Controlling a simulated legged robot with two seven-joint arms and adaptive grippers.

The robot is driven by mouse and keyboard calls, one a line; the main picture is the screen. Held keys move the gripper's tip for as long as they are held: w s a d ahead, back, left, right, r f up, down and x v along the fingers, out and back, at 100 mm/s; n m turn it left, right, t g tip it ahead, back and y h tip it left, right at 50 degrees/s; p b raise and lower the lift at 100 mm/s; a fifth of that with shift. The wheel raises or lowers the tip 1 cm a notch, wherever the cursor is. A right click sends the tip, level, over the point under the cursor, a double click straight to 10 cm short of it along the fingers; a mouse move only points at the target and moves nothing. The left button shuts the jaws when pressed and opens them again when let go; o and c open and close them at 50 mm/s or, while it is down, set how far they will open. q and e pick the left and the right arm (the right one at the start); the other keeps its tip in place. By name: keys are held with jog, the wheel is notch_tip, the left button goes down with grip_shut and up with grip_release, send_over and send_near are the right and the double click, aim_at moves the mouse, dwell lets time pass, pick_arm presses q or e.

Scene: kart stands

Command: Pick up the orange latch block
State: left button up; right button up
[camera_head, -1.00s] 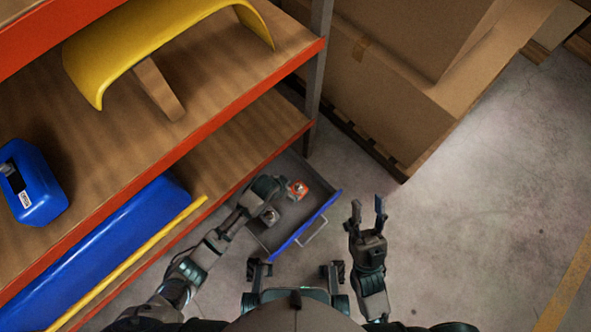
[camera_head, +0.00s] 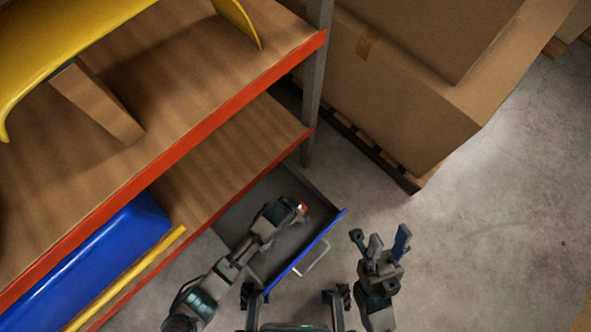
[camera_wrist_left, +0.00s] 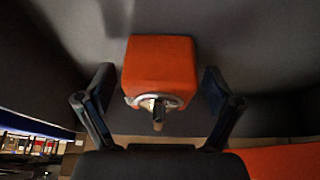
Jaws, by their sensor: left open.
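The orange latch block (camera_wrist_left: 160,62) is in the middle of the left wrist view, with a round metal collar and a peg on its near side. My left gripper (camera_wrist_left: 158,95) is open, one finger on each side of the block, with gaps to both. In the head view the block (camera_head: 302,206) shows only as a small orange patch at the tip of my left gripper (camera_head: 293,208), inside the grey drawer (camera_head: 318,192). My arm hides most of it. My right gripper (camera_head: 382,240) is raised, fingers apart and empty, right of the drawer.
The drawer has a blue front edge (camera_head: 305,255) and a metal handle (camera_head: 313,258). A shelf rack with an orange-red beam (camera_head: 225,115) stands at the left, bearing yellow and blue parts. Large cardboard boxes (camera_head: 400,110) stand behind. The floor at right is clear.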

pick_arm(q)
jog(key=shift+w+d+f, duration=0.1)
jog(key=shift+d+f, duration=0.1)
jog(key=shift+r, duration=0.3)
jog(key=shift+a, duration=0.15)
jog(key=c, duration=1.4)
